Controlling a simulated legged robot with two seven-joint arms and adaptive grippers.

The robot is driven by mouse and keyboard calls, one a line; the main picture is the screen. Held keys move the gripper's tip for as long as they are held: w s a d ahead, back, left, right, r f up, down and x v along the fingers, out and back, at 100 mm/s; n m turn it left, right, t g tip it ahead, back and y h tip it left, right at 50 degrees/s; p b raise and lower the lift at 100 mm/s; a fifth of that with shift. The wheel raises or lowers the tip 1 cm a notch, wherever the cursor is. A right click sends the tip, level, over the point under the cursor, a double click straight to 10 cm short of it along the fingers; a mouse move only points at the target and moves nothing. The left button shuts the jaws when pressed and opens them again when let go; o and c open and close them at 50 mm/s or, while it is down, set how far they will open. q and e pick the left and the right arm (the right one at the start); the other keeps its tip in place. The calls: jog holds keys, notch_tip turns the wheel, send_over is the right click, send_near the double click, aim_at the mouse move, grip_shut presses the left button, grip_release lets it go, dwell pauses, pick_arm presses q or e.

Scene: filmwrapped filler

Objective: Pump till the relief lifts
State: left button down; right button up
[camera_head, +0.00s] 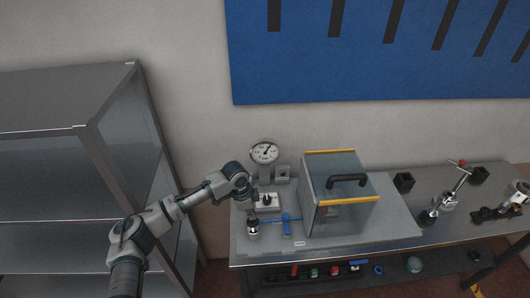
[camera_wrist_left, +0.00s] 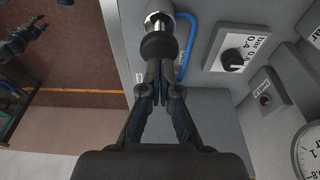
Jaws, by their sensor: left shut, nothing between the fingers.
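My left gripper (camera_head: 250,204) points down over a short silver and black plunger (camera_head: 253,231) at the left end of the bench plate. In the left wrist view the fingers (camera_wrist_left: 158,75) are shut with nothing between them. Their tips overlap the plunger's round black cap (camera_wrist_left: 160,46); I cannot tell whether they touch it. A round dial gauge (camera_head: 264,152) stands behind; part of it shows in the wrist view (camera_wrist_left: 309,153). A black selector knob (camera_wrist_left: 232,61) sits on a white scale plate. Beside it is a small labelled panel with a dark red lamp (camera_wrist_left: 265,99).
A clear box (camera_head: 339,183) with yellow edges and a black handle stands right of the plunger. Blue tubing (camera_head: 285,221) runs between them. Fixtures (camera_head: 447,200) stand farther right. A grey shelf unit (camera_head: 70,130) is at left, a blue panel (camera_head: 370,50) behind.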

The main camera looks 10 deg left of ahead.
pick_arm(q)
jog(key=shift+f, duration=2.25)
jog(key=shift+r, duration=2.25)
jog(key=shift+s, duration=0.1)
